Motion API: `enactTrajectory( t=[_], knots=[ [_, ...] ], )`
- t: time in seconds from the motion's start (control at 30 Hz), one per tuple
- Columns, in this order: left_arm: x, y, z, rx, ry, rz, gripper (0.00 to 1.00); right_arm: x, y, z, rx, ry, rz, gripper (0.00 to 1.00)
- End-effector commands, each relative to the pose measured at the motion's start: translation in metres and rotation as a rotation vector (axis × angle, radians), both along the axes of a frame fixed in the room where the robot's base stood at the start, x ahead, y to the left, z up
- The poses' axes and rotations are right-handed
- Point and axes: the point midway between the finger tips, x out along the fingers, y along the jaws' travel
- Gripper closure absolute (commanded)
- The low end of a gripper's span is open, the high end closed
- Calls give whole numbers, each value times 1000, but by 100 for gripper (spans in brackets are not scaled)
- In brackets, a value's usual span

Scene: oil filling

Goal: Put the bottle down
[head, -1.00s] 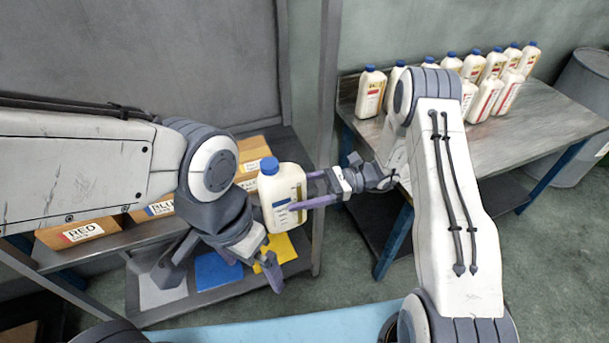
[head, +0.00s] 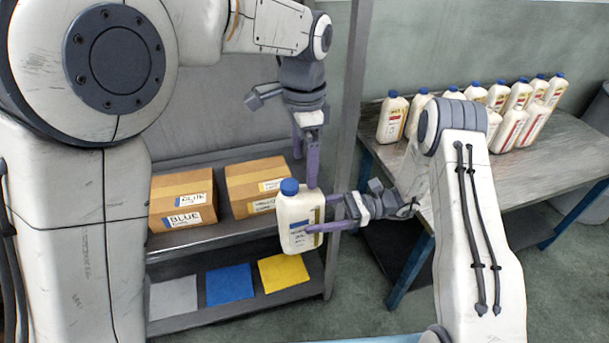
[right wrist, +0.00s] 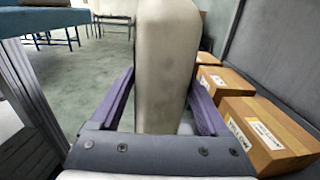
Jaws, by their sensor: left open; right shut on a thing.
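A cream bottle with a blue cap (head: 299,222) is held upright in the air in front of the shelf. My right gripper (head: 318,217) is shut on it from the right side. In the right wrist view the bottle (right wrist: 167,60) stands between the two purple fingers. My left gripper (head: 306,160) is open and empty, pointing down just above and behind the bottle, near its cap. I cannot tell whether its fingers touch the bottle.
Cardboard boxes, one labelled BLUE (head: 182,203), another beside it (head: 255,184), sit on the shelf's upper level. Grey (head: 174,298), blue (head: 229,284) and yellow (head: 284,272) mats lie on the lower level. Several bottles stand on the metal table (head: 510,170) at right.

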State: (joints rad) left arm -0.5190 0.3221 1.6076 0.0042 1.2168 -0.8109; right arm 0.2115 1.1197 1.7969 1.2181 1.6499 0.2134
Motion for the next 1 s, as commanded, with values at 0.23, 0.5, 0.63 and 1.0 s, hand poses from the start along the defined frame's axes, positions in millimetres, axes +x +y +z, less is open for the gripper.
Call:
enactTrajectory(
  t=[0.23,0.5,0.63,1.0],
  knots=[
    [-2,0,-43,3,6,1,0,0,0,2,4,0,0,100],
    [-2,0,-91,1,4,2,0,0,0,2,4,0,0,100],
    [-2,0,-104,0,2,2,0,0,0,2,4,0,0,100],
    [-2,0,-112,-2,0,3,0,0,0,2,4,0,0,100]
  ],
)
